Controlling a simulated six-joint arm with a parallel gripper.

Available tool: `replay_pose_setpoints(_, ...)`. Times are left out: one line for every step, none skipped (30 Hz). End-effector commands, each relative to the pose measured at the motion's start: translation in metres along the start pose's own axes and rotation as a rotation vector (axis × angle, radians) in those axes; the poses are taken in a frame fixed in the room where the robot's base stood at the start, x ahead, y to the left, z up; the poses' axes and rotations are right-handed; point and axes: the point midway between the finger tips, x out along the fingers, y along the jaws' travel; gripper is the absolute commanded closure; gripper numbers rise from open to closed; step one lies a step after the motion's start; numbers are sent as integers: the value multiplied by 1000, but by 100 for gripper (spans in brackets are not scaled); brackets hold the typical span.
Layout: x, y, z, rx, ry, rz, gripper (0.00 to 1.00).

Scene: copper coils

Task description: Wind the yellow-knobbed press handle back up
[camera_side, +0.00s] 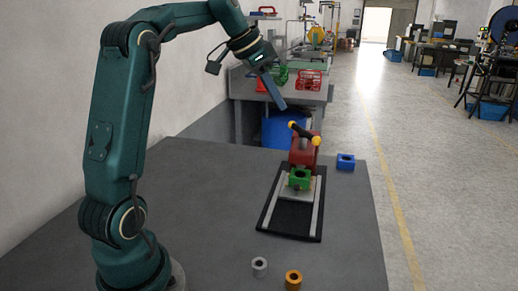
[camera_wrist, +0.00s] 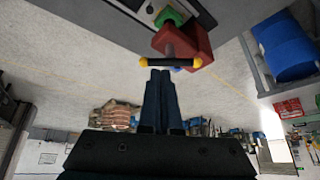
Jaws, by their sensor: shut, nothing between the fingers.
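The red press (camera_side: 303,157) stands at the far end of a dark base plate with light rails (camera_side: 273,201). Its black handle bar (camera_side: 300,131) has a yellow knob at each end and lies across the top, slanting in the side view. A green block with a round hole (camera_side: 299,179) sits in front of the press. My gripper (camera_side: 281,106) is shut and empty, above and left of the handle in the side view, apart from it. In the wrist view the shut fingertips (camera_wrist: 160,72) appear just below the handle bar (camera_wrist: 172,66), with the red press (camera_wrist: 187,42) behind.
A blue block with a hole (camera_side: 345,162) sits right of the press. A grey ring (camera_side: 259,267) and an orange ring (camera_side: 293,280) stand at the table's near edge. The left part of the grey table (camera_side: 205,200) is clear. A bench with red and green baskets is beyond.

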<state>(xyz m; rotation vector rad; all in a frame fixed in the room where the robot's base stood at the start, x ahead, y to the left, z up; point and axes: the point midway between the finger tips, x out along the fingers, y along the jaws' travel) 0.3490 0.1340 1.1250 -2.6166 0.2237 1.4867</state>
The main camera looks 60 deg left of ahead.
Motion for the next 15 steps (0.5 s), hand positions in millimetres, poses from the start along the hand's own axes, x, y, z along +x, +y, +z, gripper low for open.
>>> replay_pose_setpoints(-6,2,11,-3,-35,10,100)
replay_pose_setpoints(-8,4,16,-5,-52,17,100)
replay_pose_setpoints(-10,5,21,-5,-70,25,100)
replay_pose_setpoints(-10,6,23,-6,-80,29,100)
replay_pose_setpoints(-10,7,25,-6,-87,33,100)
replay_pose_setpoints(-9,8,26,-6,-91,36,100)
replay_pose_setpoints(-8,8,27,-6,-94,38,100)
replay_pose_setpoints(-5,9,27,-6,-94,39,100)
replay_pose_setpoints(-1,9,28,-6,-94,39,100)
replay_pose_setpoints(3,9,28,-6,-94,40,100)
replay_pose_setpoints(8,10,28,-6,-95,41,100)
replay_pose_setpoints(14,10,29,-6,-95,41,100)
replay_pose_setpoints(20,10,30,-5,-95,42,100)
replay_pose_setpoints(26,11,30,-5,-95,42,100)
replay_pose_setpoints(34,11,31,-5,-95,42,100)
